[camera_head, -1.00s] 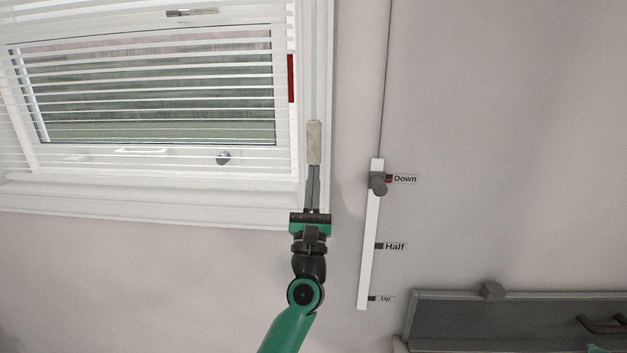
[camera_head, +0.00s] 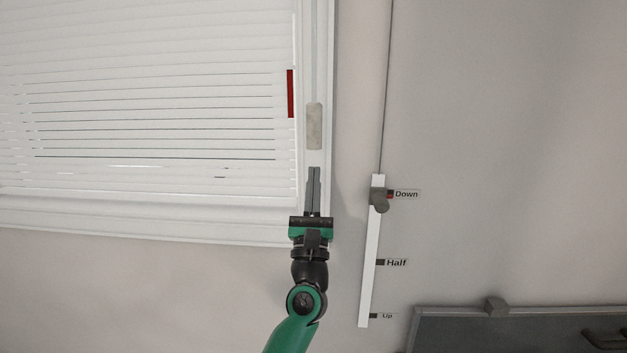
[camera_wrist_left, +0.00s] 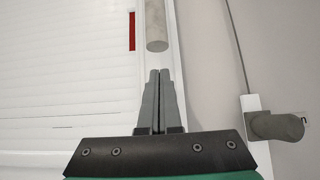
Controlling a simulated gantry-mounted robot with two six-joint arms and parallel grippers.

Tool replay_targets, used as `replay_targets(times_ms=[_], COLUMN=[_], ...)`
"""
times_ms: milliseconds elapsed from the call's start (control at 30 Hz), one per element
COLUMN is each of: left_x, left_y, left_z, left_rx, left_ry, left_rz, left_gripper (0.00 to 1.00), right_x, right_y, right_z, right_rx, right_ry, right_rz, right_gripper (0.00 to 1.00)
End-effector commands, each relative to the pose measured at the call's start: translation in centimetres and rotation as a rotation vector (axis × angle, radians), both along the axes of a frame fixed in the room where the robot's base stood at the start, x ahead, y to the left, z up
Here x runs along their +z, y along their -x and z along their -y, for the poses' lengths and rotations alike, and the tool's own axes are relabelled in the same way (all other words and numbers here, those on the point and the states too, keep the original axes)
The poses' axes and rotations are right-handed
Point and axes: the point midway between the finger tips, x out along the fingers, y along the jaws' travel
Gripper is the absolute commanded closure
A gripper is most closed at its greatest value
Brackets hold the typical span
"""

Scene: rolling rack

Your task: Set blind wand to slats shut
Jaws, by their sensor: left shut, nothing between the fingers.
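The blind wand (camera_head: 314,126) is a pale grey cylinder hanging by the right side of the window frame. It also shows at the top of the left wrist view (camera_wrist_left: 156,28). The white slats (camera_head: 150,100) of the blind lie nearly flat together, with only thin dark gaps in the head view. A red mark (camera_head: 290,93) sits at the blind's right edge. My left gripper (camera_head: 313,170) is shut and empty, its fingertips just below the wand's lower end with a small gap between. My right gripper is not in view.
To the right is a white vertical track (camera_head: 370,260) with a grey knob (camera_head: 379,201) by the label "Down"; "Half" and "Up" labels are lower. A cord (camera_head: 386,80) runs above it. A dark grey panel (camera_head: 520,330) is at the lower right. The wall between is bare.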

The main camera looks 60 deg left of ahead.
Motion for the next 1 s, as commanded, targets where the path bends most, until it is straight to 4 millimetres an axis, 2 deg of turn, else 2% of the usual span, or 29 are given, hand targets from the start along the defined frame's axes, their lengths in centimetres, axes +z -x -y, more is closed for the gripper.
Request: replay_targets(times_ms=[33, 300, 400, 533, 1000], left_x=[-1.8, -6.0, -7.0, -7.6, -7.6], left_y=[0.2, 2.8, 3.5, 3.9, 4.0], left_z=[0.5, 4.2, 5.1, 5.7, 5.8], left_rx=[-0.003, -0.004, -0.004, -0.002, -0.001], left_ry=[0.001, 0.002, 0.001, 0.003, 0.002], left_rz=[-0.002, -0.004, -0.003, -0.003, -0.003], left_gripper=[1.00, 1.00, 1.00, 1.00, 1.00], right_x=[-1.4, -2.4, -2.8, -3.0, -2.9], right_y=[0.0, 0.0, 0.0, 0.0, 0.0], right_z=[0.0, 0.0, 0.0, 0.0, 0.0], right_rx=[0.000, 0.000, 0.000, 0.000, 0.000], right_ry=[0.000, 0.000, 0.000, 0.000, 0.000], right_rz=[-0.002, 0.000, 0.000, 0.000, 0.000], right_gripper=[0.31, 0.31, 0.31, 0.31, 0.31])
